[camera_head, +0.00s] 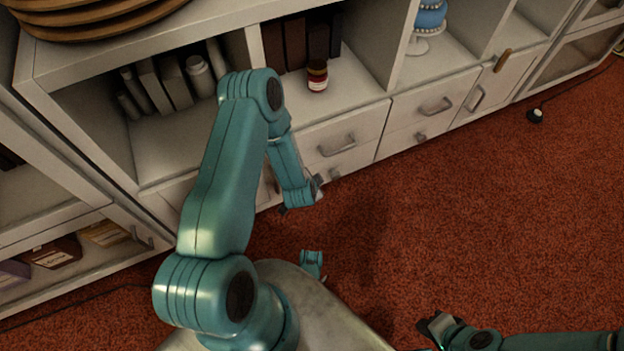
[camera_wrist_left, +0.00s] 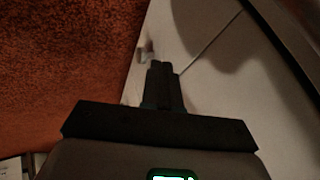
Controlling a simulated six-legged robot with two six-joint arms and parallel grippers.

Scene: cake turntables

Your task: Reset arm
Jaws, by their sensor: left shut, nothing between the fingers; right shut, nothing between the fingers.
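My left arm (camera_head: 222,170) is teal and bent, rising from the bottom and folding down in front of the white cabinet. My left gripper (camera_head: 316,188) is small and partly hidden in the head view, close to the drawer fronts. In the left wrist view the dark fingers of my left gripper (camera_wrist_left: 163,85) are together with nothing between them, pointing along a pale cabinet face. My right gripper (camera_head: 436,325) is low at the bottom right, over the red carpet, shut and empty. Its arm comes in from the right edge.
The white cabinet (camera_head: 385,125) runs diagonally across the back, with handled drawers and open shelves. A small red-labelled jar (camera_head: 317,76), books (camera_head: 165,82) and a blue cake on a stand (camera_head: 428,25) sit on shelves.

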